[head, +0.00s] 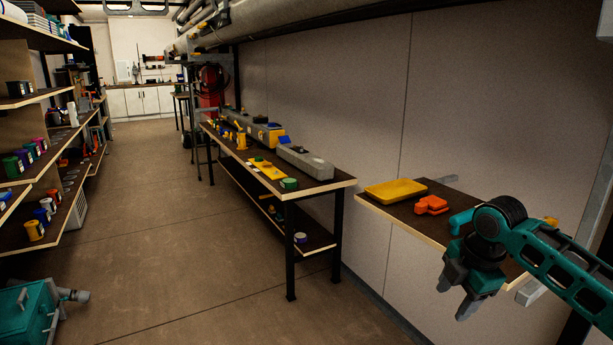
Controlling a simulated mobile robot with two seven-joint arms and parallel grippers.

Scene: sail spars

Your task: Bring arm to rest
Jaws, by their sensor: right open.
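My right arm (560,262) is teal and black and comes in from the right edge. My right gripper (460,300) hangs pointing down in front of the near shelf's front edge, its dark fingers spread apart with nothing between them.
The near wall shelf (400,225) beside my right gripper bears a yellow tray (396,190) and an orange object (431,205). A workbench (325,184) with tools stands farther along the wall. Stocked shelves (40,175) line the left side. The floor (190,220) between is clear.

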